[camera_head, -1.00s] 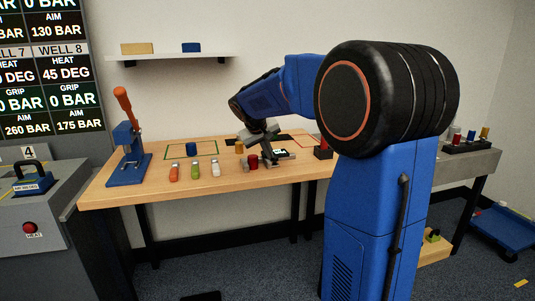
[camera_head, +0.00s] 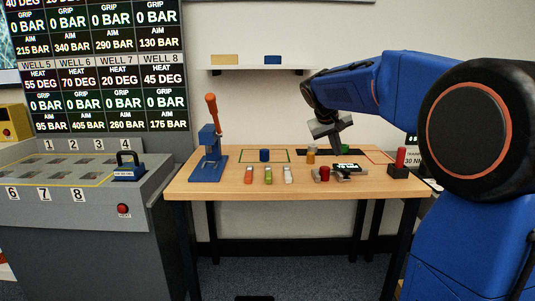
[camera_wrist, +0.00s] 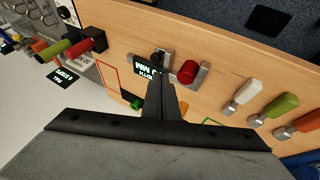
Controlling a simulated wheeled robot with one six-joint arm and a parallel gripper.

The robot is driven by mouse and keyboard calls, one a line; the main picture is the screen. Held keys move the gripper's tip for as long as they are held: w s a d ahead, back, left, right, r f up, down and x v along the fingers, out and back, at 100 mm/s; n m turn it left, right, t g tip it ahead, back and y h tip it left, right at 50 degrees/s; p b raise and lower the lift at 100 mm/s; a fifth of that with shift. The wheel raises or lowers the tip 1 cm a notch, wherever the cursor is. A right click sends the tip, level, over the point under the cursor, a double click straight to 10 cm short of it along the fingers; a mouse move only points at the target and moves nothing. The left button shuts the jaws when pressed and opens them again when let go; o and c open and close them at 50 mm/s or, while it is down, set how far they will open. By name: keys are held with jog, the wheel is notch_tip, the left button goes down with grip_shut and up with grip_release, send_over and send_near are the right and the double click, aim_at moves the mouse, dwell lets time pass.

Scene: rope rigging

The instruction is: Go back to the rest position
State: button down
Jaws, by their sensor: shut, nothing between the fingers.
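My gripper (camera_head: 337,146) hangs above the right half of the wooden workbench (camera_head: 225,188), pointing down with its arm reaching in from the right. In the wrist view its two fingers (camera_wrist: 163,88) are pressed together with nothing between them. Below and in front of it are a small device with a lit display (camera_head: 347,166) and a red cylinder in a grey holder (camera_head: 325,173). The gripper appears apart from both. A green piece (camera_head: 345,149) lies close behind the fingertips.
A blue press with an orange lever (camera_head: 211,140) stands at the bench's left. Several coloured-handled tools (camera_head: 268,175) lie along the front. A blue cylinder (camera_head: 264,155) stands in a green outline. A black block with a red handle (camera_head: 400,160) is at right. A wall shelf (camera_head: 245,68) hangs above.

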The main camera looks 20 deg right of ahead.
jog(key=shift+s+a, duration=0.1)
jog(key=s+a+f+n+y, duration=0.1)
jog(key=s+a+f, duration=0.5)
jog(key=s, duration=0.6)
jog(key=s+a+f+y, duration=0.3)
jog(key=s+a+f, duration=0.3)
jog(key=s, duration=0.6)
jog(key=s+a+f+n+t+y, duration=0.1)
jog(key=s+a+f+y, duration=0.1)
jog(key=s+a+f, duration=0.5)
jog(key=s, duration=0.5)
jog(key=shift+n, duration=0.3)
